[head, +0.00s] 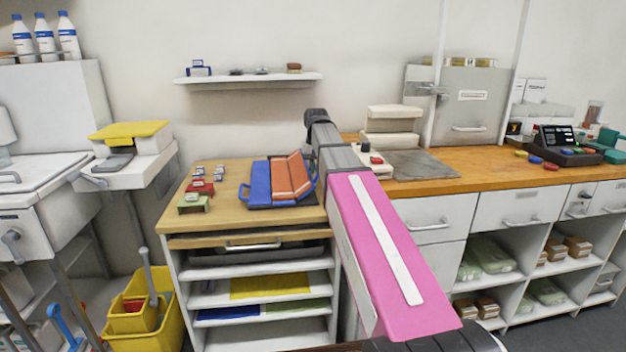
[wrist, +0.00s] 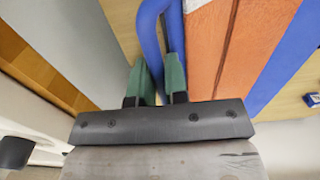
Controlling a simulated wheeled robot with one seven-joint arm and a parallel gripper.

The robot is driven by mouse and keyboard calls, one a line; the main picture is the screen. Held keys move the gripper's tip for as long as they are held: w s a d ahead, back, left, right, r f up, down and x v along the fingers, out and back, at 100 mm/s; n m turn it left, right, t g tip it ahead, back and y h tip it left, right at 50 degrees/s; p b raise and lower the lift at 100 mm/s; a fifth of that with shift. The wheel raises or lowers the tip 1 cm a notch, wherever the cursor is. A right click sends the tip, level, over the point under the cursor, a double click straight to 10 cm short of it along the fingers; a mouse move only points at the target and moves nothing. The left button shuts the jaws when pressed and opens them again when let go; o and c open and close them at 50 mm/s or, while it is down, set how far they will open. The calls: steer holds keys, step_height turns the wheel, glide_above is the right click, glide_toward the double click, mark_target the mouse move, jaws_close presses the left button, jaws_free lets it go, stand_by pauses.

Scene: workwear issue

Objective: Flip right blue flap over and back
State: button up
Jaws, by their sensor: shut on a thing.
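A folding piece with a blue left panel (head: 260,183) and orange panels (head: 292,178) lies on the wooden top of the shelf unit. A blue loop handle stands out at its left side and another blue loop (head: 314,181) at its right. In the wrist view the orange panel (wrist: 215,45) and the blue panel (wrist: 290,70) show beside my gripper (wrist: 158,84). Its green fingers are shut on the right blue loop (wrist: 150,35). In the head view my pink arm hides the gripper.
Small red, green and white items (head: 199,187) stand left of the folding piece. A wall shelf (head: 248,79) hangs above. A wooden counter (head: 450,168) with a grey mat is at right. A yellow bin (head: 150,330) stands on the floor at left.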

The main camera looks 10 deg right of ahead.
steer(key=shift+a+r, duration=0.7)
steer(key=shift+a, duration=0.05)
steer(key=shift+a+r, duration=0.35)
steer(key=shift+a, duration=0.5)
steer(key=shift+a+r, duration=0.35)
steer(key=shift+a, duration=0.5)
steer(key=shift+a+r, duration=0.35)
steer(key=shift+a, duration=2.4)
steer(key=shift+a+f, duration=0.15)
steer(key=shift+a, duration=0.45)
steer(key=shift+a+f, duration=0.15)
steer(key=shift+a, duration=0.4)
